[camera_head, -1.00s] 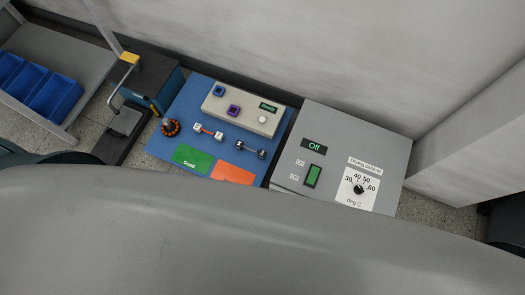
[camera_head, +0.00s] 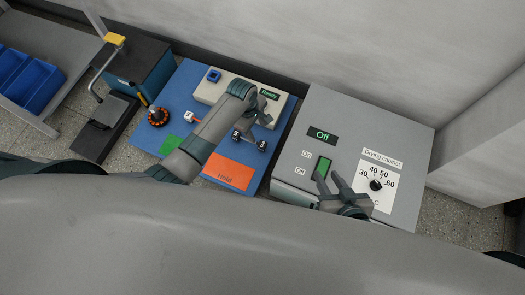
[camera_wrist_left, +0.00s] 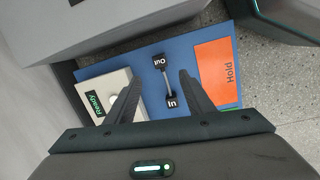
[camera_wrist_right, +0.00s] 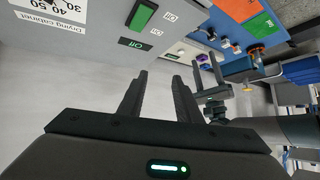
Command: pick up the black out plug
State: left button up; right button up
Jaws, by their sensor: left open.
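The black out plug (camera_head: 262,145), marked "Out" in the left wrist view (camera_wrist_left: 158,60), lies on the blue mat (camera_head: 147,138). A thin grey lead joins it to the black in plug (camera_head: 236,133), also seen in the left wrist view (camera_wrist_left: 172,102). My left gripper (camera_head: 267,106) is open above the mat. In the left wrist view its fingertips (camera_wrist_left: 160,73) straddle the plug pair in the picture, with nothing held. My right gripper (camera_head: 327,174) is open and empty over the front of the drying cabinet, and its fingers also show in the right wrist view (camera_wrist_right: 160,77).
The drying cabinet (camera_head: 403,136) stands right of the mat. The pale box with the Ready display (camera_head: 207,92) is at the mat's back. An orange Hold card (camera_head: 228,172) lies in front. A white plug (camera_head: 189,117) and an orange-black round part (camera_head: 157,117) lie left.

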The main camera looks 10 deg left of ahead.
aim_at(262, 145)
pick_arm(q)
jog(key=shift+w+r+n+g+b, duration=0.2)
jog(key=shift+w+r+n+b, duration=0.1)
jog(key=shift+r+n, duration=0.15)
jog(key=shift+w+r+n+g+b, duration=0.2)
jog(key=shift+r+n+b, duration=0.1)
jog(key=shift+r+n, duration=0.15)
pick_arm(e)
jog(key=shift+s+a+r, duration=0.1)
jog(key=shift+s+r, duration=0.15)
jog(key=shift+r, duration=0.45)
jog(key=shift+s+r, duration=0.2)
jog(key=shift+r, duration=0.5)
pick_arm(q)
jog(key=shift+s+f, duration=0.1)
